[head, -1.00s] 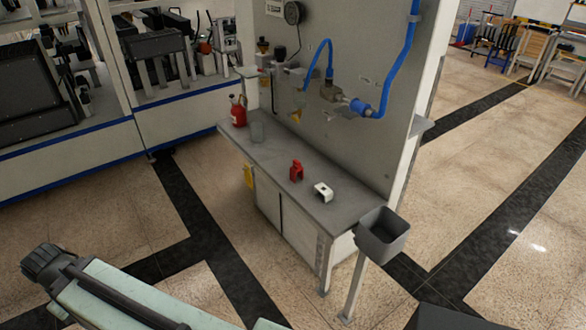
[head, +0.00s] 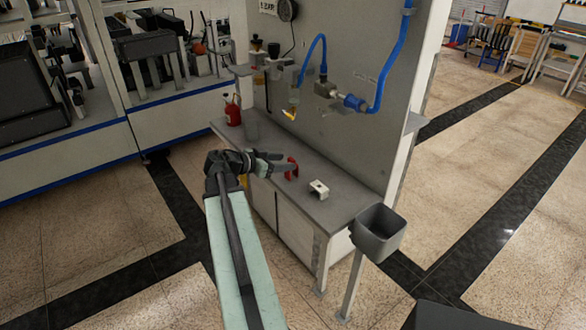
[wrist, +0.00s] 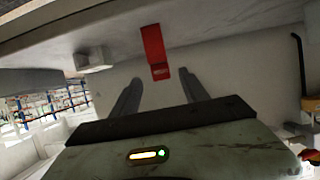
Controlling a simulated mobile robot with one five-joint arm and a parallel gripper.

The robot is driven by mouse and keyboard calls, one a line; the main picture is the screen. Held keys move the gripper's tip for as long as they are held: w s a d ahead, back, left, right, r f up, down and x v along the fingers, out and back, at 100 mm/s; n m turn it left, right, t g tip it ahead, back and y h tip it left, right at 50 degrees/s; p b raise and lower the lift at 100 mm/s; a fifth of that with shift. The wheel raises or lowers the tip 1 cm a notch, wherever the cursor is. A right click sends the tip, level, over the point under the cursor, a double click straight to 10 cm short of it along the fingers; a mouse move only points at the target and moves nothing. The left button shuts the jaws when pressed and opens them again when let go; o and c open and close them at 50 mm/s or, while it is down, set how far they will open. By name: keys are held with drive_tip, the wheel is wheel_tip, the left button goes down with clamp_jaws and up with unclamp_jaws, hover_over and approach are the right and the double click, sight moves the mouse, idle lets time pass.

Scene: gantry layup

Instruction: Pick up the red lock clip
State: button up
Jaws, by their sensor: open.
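A white clip-like part (head: 318,189) sits on the bench right of the red clip. A grey bin (head: 378,232) is at the right end. A panel with a blue hose (head: 384,75) rises behind.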

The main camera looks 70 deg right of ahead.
drive_tip(key=b+x, duration=0.2)
drive_tip(key=x, duration=0.4)
drive_tip(key=shift+s+d+f, duration=0.15)
drive_tip(key=shift+d+f, duration=0.1)
drive_tip(key=shift+d, duration=0.05)
drive_tip(key=shift+s+d+b, duration=0.25)
drive_tip(key=shift+d+b, duration=0.05)
drive_tip(key=shift+d, duration=0.05)
clamp_jaws()
